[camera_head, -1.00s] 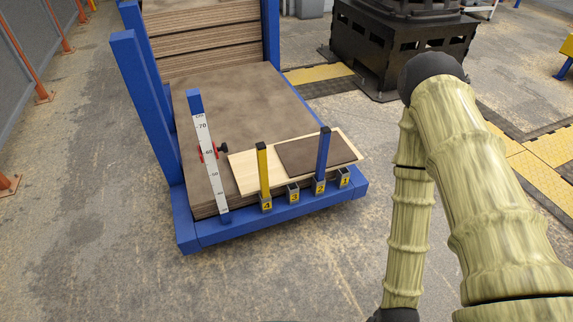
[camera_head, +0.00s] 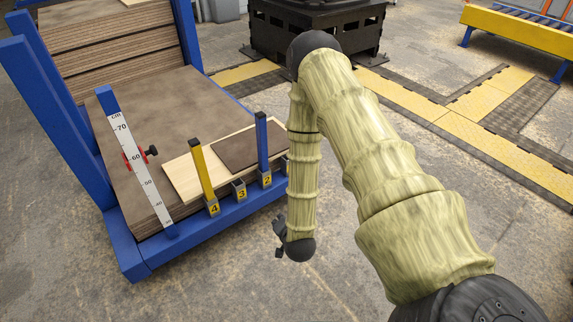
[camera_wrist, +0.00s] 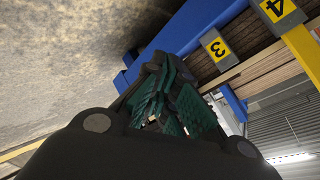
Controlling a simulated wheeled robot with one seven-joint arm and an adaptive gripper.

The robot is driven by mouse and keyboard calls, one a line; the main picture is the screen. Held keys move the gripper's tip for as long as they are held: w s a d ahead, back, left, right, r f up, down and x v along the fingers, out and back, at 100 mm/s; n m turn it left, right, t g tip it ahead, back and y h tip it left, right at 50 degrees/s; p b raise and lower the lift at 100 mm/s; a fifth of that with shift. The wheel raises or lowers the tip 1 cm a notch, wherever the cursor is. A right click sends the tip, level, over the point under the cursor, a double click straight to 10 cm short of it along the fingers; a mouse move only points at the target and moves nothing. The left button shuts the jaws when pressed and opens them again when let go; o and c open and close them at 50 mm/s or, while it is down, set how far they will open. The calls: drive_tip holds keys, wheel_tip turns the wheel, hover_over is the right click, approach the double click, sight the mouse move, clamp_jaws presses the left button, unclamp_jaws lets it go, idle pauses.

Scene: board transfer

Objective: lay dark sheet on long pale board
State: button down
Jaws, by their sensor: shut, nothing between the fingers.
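The dark sheet (camera_head: 248,146) lies flat on the right part of the long pale board (camera_head: 185,175). The pale board rests on the stack's large brown top panel (camera_head: 170,95), along its front edge. The board's right end is hidden behind my arm. My gripper (camera_head: 280,235) is small and dark in the head view, outside the blue frame and apart from sheet and board. In the wrist view my gripper (camera_wrist: 165,82) shows its green-padded fingers shut and empty near the blue rail. The sheet is not visible there.
A blue frame (camera_head: 185,238) holds the stack. Yellow post (camera_head: 201,170), blue post (camera_head: 262,140) and measuring post (camera_head: 138,165) stand along its front. The wrist view shows numbered blocks 3 (camera_wrist: 219,49) and 4 (camera_wrist: 276,8). Open concrete floor lies in front.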

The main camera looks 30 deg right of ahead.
drive_tip(key=w+d+r+m+t+h+b, duration=0.25)
drive_tip(key=w+d+m, duration=0.25)
drive_tip(key=w+d, duration=0.25)
drive_tip(key=m+t+h+b, duration=0.3)
drive_tip(key=m+h+b, duration=0.15)
drive_tip(key=b, duration=0.35)
approach(285, 152)
drive_tip(key=w+d+r, duration=0.2)
drive_tip(key=w+d, duration=0.2)
drive_tip(key=d, duration=0.1)
drive_tip(key=shift+w+a+r+m+y, duration=0.25)
drive_tip(key=shift+w+a+m+y, duration=0.1)
drive_tip(key=shift+w, duration=0.1)
drive_tip(key=shift+w, duration=0.1)
drive_tip(key=shift+w+a+g, duration=0.25)
drive_tip(key=shift+w, duration=0.7)
